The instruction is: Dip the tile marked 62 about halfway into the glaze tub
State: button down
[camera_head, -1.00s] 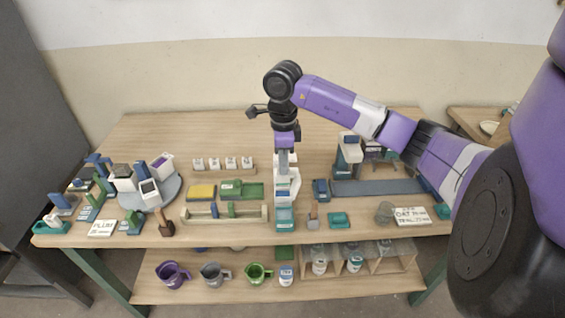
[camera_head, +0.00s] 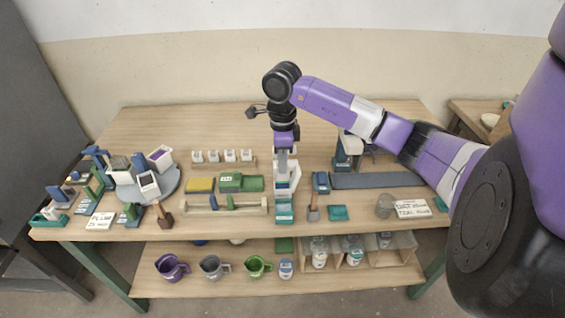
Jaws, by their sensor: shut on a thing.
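My gripper (camera_head: 283,153) points straight down near the middle of the table. It is shut on a narrow greyish piece, probably a tile (camera_head: 283,163), hanging upright; no mark on it is readable. Right below it stands a white container with a teal label (camera_head: 293,175), and the gripper hides part of it. I cannot tell whether the piece is inside or behind it. On a round grey turntable (camera_head: 172,190) at the left stand white tubs, one with purple glaze (camera_head: 161,155) and one with a dark opening (camera_head: 149,183). Which one is the glaze tub is unclear.
A wooden rack (camera_head: 219,166) holds several small white pieces. A blue-grey mat (camera_head: 385,181) lies right. The back of the table is clear.

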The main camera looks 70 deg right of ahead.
aim_at(282, 181)
jog(key=shift+f, duration=0.1)
dwell(0.5)
jog(key=shift+f+b, duration=2.7)
jog(key=shift+f, duration=0.05)
jog(key=shift+r, duration=0.1)
dwell(1.4)
jog(key=shift+r+p, duration=1.25)
jog(key=shift+r, duration=1.2)
jog(key=shift+r, duration=0.1)
jog(key=shift+r+p, duration=0.35)
jog(key=shift+r, duration=1.05)
